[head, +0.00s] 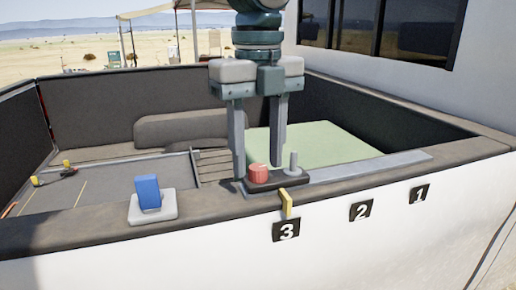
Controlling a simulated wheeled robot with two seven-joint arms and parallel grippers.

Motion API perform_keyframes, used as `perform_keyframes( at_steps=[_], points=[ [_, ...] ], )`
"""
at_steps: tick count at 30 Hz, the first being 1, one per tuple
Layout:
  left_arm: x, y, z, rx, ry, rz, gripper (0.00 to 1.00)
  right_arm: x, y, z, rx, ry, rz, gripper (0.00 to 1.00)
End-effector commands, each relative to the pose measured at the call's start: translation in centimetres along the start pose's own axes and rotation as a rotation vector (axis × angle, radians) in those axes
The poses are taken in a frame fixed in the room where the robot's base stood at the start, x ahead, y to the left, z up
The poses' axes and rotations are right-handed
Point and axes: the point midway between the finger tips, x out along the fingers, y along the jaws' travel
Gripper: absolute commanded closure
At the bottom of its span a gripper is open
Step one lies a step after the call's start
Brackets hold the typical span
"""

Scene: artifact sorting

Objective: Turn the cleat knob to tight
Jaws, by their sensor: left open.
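The cleat knob is probably the small red ribbed knob (258,172) on a dark base plate (290,181) on the near rim of the truck bed. A short grey post (293,163) stands on the same plate, right of the knob. A yellow tab (286,203) hangs over the outer wall just below the plate. My left gripper (258,168) comes down from above with its two grey fingers apart. One finger is left of the red knob, and the other appears behind and to its right. I cannot tell whether they touch it. My right gripper is not in view.
A blue block (148,191) sits in a pale holder (153,207) on the rim to the left. Labels 3 (286,230), 2 (360,210) and 1 (419,194) mark the white side. A green pad (320,146) and yellow-handled tools (68,170) lie inside the bed.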

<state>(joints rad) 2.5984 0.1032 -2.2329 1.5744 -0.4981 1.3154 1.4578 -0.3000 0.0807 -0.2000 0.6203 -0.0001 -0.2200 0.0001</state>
Motion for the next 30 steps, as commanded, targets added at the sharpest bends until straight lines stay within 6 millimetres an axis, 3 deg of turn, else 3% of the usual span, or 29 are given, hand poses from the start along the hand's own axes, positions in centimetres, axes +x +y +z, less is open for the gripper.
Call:
perform_keyframes(
  at_steps=[12, 13, 18, 30],
  points=[
    [0.75, 0.03, -0.01, 0.000, 0.000, 0.000, 0.57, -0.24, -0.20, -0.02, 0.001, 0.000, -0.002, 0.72],
    [0.74, 0.03, -0.01, 0.000, 0.000, 0.000, 0.59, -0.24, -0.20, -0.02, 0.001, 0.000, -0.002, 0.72],
    [0.72, 0.02, -0.02, 0.000, 0.000, 0.000, 0.98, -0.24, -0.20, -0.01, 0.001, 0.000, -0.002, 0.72],
    [0.82, 0.02, -0.04, 0.038, 0.002, 0.000, 0.98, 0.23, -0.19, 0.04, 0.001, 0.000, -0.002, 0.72]
  ],
)
